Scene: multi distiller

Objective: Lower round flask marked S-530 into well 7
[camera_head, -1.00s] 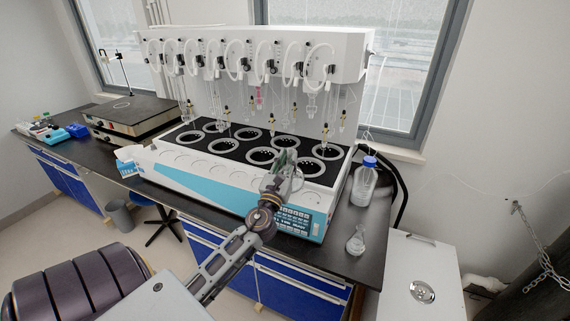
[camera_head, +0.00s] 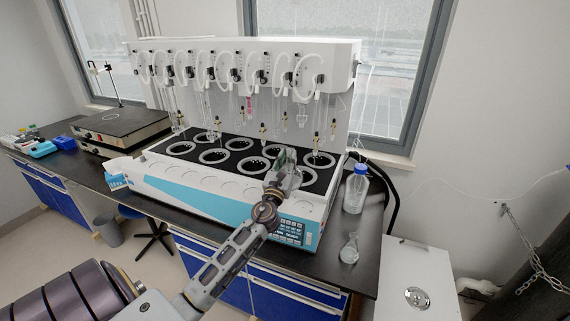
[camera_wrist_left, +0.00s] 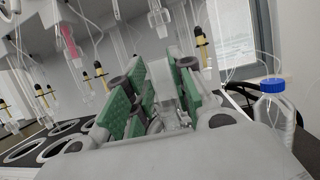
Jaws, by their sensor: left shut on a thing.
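My left gripper (camera_head: 286,168) is over the front right wells of the white and blue distiller (camera_head: 190,185). In the left wrist view its green-padded fingers (camera_wrist_left: 160,95) are shut on a clear glass piece (camera_wrist_left: 166,82), seemingly the neck of the round flask. The flask's body and any S-530 mark are hidden. The wells are dark ringed openings in two rows; the gripper partly covers a front right well (camera_head: 299,177), and another well (camera_head: 252,165) is just left of it. No well numbers are legible. My right gripper is not in view.
Glass tubes and yellow-clipped connectors (camera_head: 263,130) hang above the wells, close behind the gripper. A blue-capped bottle (camera_head: 356,190) and a small clear flask (camera_head: 349,250) stand on the dark bench right of the distiller. A hot plate unit (camera_head: 120,125) is at left.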

